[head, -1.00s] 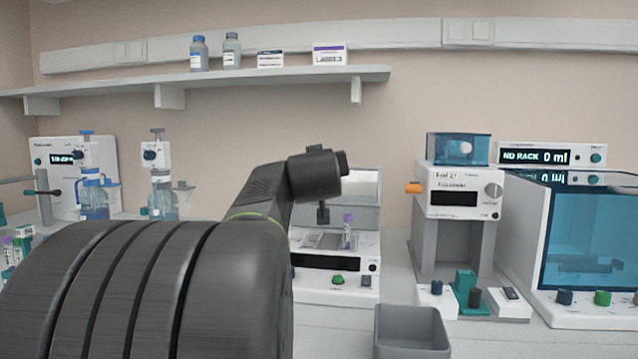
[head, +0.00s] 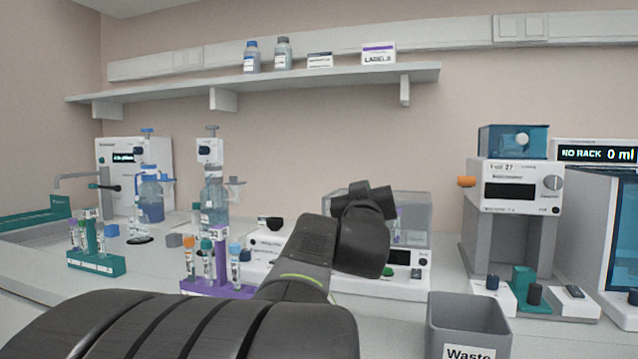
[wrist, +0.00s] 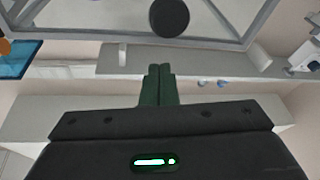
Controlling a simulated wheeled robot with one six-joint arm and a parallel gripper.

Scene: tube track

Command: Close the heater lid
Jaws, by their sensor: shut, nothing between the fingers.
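The heater (head: 405,289) is a white box with a dark display and a green button, at the middle right of the head view. Its clear, grey-edged lid (head: 418,212) shows above the body, partly behind my arm. I cannot tell how far down the lid is. A purple-capped tube shows faintly near it. In the wrist view a grey-framed clear panel with a round dark knob (wrist: 169,17) lies at the top edge. My gripper (wrist: 159,70) is shut and empty, its fingers apart from that knob in the picture. In the head view my arm hides the fingers.
A grey waste bin (head: 468,326) stands in front of the heater to the right. A purple rack (head: 207,287) with several tubes and a teal rack (head: 97,262) stand left. A white instrument (head: 515,187) stands right. A shelf (head: 270,80) runs along the wall above.

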